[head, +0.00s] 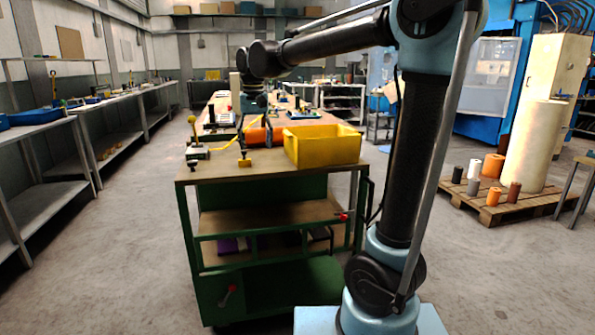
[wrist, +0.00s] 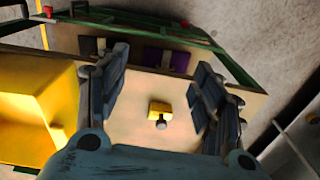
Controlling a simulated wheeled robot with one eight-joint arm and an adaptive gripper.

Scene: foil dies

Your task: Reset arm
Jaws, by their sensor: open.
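My gripper (wrist: 160,65) is open in the wrist view, its two dark fingers spread apart with nothing held between them. It points down over the wooden top of a green cart (head: 222,175). A small yellow piece with a grey knob (wrist: 160,111) lies on the top and shows in the gap between the fingers. In the head view my arm reaches from the right out over the cart, with the gripper above its top, near a yellow bin (head: 322,148). The fingertips are hard to make out there.
The yellow bin also shows beside the left finger in the wrist view (wrist: 40,110). An orange cylinder (head: 258,135) and other small tools lie on the cart. Shelves line the left wall. A pallet (head: 500,205) with rolls stands right. Floor around the cart is clear.

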